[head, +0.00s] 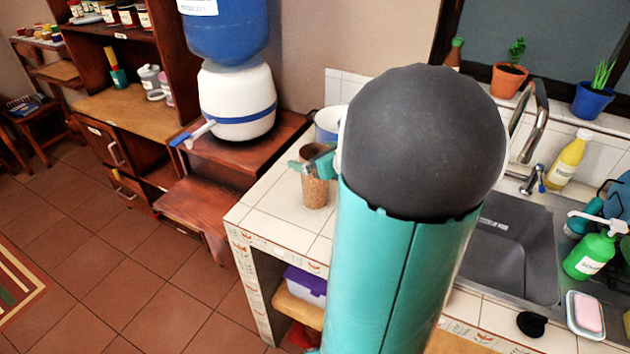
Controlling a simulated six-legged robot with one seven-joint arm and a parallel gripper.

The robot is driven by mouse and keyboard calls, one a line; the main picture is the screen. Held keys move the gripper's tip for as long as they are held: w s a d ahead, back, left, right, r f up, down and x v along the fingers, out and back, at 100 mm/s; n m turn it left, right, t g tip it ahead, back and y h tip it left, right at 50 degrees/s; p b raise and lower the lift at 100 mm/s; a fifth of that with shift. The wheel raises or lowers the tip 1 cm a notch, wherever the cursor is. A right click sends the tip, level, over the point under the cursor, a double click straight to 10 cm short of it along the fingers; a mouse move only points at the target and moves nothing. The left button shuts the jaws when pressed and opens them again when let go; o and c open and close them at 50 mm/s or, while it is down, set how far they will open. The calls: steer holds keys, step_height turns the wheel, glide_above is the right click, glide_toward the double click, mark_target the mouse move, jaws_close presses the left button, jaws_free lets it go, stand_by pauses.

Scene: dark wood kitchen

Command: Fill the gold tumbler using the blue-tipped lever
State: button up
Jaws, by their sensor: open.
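The gold tumbler (314,192) stands upright on the white tiled counter, near its left end. My gripper (308,162) is at the tumbler's upper part, with teal fingers at its rim. It is open, and I cannot tell whether the fingers touch the tumbler. My own arm hides most of the gripper. The blue-tipped lever (181,138) sticks out to the left from the lower part of the white water dispenser (237,101), which has a blue bottle (222,32) on top. The dispenser stands on a dark wooden stand (240,150), left of the counter and apart from my gripper.
A pale pot (327,122) stands behind the tumbler, partly hidden by my arm. The sink (512,250), a green bottle (590,255) and a yellow bottle (568,160) are at right. A wooden step (190,205) fronts the stand.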

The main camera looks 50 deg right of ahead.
steer(key=shift+c, duration=0.5)
steer(key=c, duration=1.7)
steer(key=shift+r, duration=0.1)
